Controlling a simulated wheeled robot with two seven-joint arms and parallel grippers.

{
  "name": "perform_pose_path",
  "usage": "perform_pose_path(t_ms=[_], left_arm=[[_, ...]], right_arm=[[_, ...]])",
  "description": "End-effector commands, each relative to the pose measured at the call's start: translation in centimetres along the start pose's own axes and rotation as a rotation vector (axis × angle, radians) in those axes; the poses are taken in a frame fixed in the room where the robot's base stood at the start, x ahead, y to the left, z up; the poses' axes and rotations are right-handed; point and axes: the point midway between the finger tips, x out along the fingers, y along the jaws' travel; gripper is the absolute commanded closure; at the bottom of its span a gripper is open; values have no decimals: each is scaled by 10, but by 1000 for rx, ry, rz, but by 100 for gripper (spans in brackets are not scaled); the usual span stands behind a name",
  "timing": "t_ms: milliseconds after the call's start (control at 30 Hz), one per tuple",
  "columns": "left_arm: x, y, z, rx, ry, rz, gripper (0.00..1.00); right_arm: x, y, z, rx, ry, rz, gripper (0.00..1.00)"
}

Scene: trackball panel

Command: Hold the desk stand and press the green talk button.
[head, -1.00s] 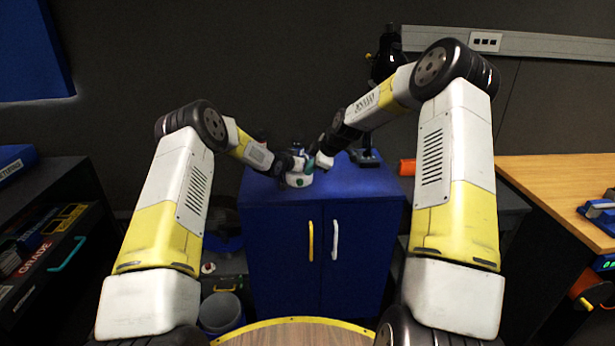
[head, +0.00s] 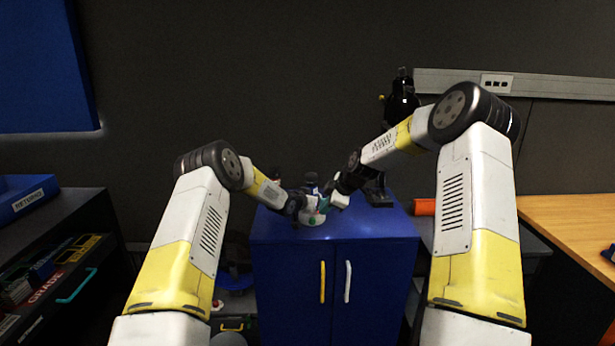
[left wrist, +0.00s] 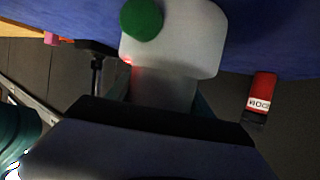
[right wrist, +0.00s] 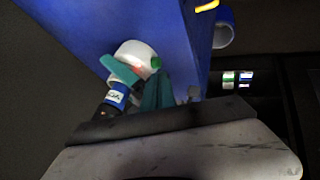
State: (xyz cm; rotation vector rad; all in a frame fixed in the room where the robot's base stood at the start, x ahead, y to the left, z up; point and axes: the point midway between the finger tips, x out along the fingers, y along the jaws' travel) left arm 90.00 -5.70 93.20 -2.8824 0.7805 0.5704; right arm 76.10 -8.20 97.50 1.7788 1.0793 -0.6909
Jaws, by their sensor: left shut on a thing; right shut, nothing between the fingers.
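The desk stand (head: 318,221), white with a round green talk button, sits on top of the blue cabinet. In the left wrist view the stand (left wrist: 190,42) and green button (left wrist: 142,18) are close, with a red glow low on the stand. My left gripper (head: 302,206) is shut on the stand's narrower part. My right gripper (head: 328,203) is shut and empty, close beside the stand on the right. In the right wrist view its teal fingers (right wrist: 157,92) appear just below the green button (right wrist: 156,63); I cannot tell whether they touch it.
The blue cabinet (head: 290,270) has a yellow and a white handle. A black device (head: 400,100) stands at the cabinet's back right. A blue-banded item (right wrist: 117,95) is close to the stand. A red labelled item (left wrist: 262,90) shows in the left wrist view. A wooden desk (head: 570,220) is right.

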Motion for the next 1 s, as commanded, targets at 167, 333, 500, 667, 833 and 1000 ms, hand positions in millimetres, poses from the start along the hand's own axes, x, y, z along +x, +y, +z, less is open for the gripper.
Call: perform_pose_path(t_ms=[167, 333, 500, 667, 833, 1000], left_arm=[[0, -1, 10, -3, -18, -1, 73], [0, -1, 11, -3, -18, -1, 73], [0, -2, 11, -2, -18, -2, 73], [0, -2, 11, -2, -18, -2, 73], [0, -2, 11, -2, -18, -2, 73], [0, -2, 11, -2, -18, -3, 73]], right_arm=[[-15, 2, -1, 1, -1, 2, 100], [-29, 4, -3, 0, 0, 1, 100], [-42, 5, -4, 1, -1, 2, 100], [-55, 7, -6, 0, 0, 1, 100], [-68, 9, -8, 0, -1, 2, 100], [-82, 10, -10, 0, 0, 2, 100]])
